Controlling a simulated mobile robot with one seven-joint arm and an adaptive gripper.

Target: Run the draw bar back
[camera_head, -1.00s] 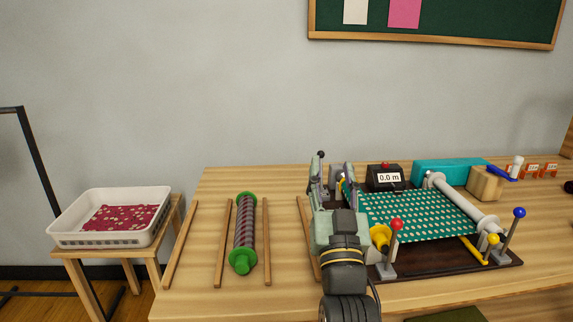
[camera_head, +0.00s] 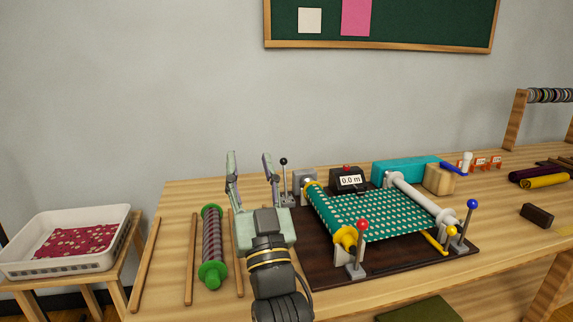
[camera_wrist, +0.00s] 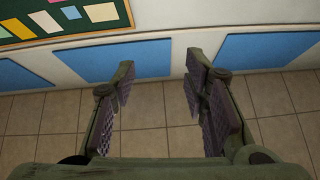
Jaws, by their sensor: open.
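A cloth-measuring rig stands on a dark base board (camera_head: 305,263) on the bench. Teal dotted cloth (camera_head: 385,213) runs flat from a roll with yellow end caps (camera_head: 318,208) on the left to a pale grey bar (camera_head: 425,201) on the right. No label shows which part is the draw bar; this pale bar is the likeliest. A counter (camera_head: 351,181) behind the cloth reads 0.0 m. My gripper (camera_head: 250,165) is open and empty, fingers pointing up, left of the rig and apart from the bar. The wrist view shows nothing between its fingers (camera_wrist: 159,100).
Levers with red (camera_head: 362,225), blue (camera_head: 473,204), yellow (camera_head: 452,231) and black (camera_head: 283,161) knobs stand around the rig. A green-ended roller (camera_head: 211,240) lies left of my gripper. A white basket (camera_head: 65,265) is farther left. A dark block (camera_head: 537,215) lies right of the rig.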

